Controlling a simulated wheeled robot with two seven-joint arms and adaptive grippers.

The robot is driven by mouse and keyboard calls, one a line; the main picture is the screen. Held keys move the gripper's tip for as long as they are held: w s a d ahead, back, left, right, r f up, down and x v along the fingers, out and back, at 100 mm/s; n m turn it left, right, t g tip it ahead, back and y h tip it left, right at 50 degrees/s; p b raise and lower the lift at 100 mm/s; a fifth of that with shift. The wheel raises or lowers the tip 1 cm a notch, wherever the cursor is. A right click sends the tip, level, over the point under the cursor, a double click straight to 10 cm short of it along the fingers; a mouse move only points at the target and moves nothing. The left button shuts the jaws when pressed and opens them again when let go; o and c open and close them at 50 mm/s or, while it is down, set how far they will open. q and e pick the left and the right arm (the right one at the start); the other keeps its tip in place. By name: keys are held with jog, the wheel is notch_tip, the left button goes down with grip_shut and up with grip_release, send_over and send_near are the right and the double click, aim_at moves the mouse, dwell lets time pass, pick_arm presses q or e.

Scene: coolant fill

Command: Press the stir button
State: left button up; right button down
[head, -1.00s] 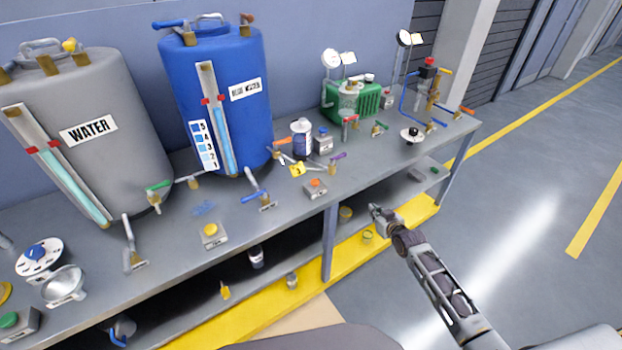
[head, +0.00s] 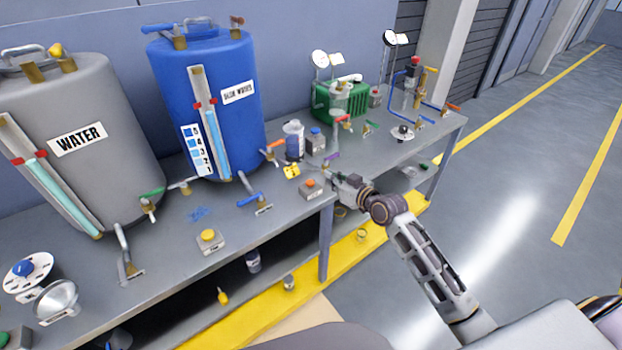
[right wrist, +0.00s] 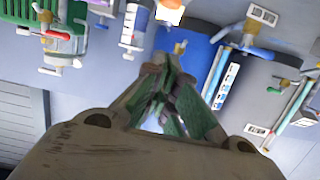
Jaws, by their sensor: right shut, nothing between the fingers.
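Several small button boxes stand on the bench, and their labels are too small to read, so I cannot tell which is stir. The box with an orange button (head: 310,187) sits at the bench's front edge. The box with a yellow button (head: 209,239) is further left. The box with a blue button (head: 316,138) stands further back. My right gripper (head: 331,173) is shut and empty, just right of the orange-button box and apart from it. In the right wrist view its closed fingers (right wrist: 164,72) point toward the bench things. My left gripper is out of view.
A grey water tank (head: 85,150) and a blue drum (head: 225,110) stand at the back left. A white-and-blue bottle (head: 293,141), a yellow tag (head: 292,171) and valve handles are close to the gripper. A green machine (head: 335,101) stands further right. The floor at right is clear.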

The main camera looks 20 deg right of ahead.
jog(key=shift+d, duration=0.1)
send_over(310, 183)
jog(key=s, duration=0.1)
jog(key=shift+s+d+f+p, duration=0.1)
jog(key=shift+d+f+p, duration=0.15)
jog(key=shift+f, duration=0.35)
jog(key=shift+s+d+f+p, duration=0.1)
jog(key=shift+d+f, duration=0.1)
jog(key=shift+f, duration=0.4)
notch_tip(310, 183, down, 3)
jog(key=shift+w+f, duration=0.15)
jog(key=shift+f, duration=0.4)
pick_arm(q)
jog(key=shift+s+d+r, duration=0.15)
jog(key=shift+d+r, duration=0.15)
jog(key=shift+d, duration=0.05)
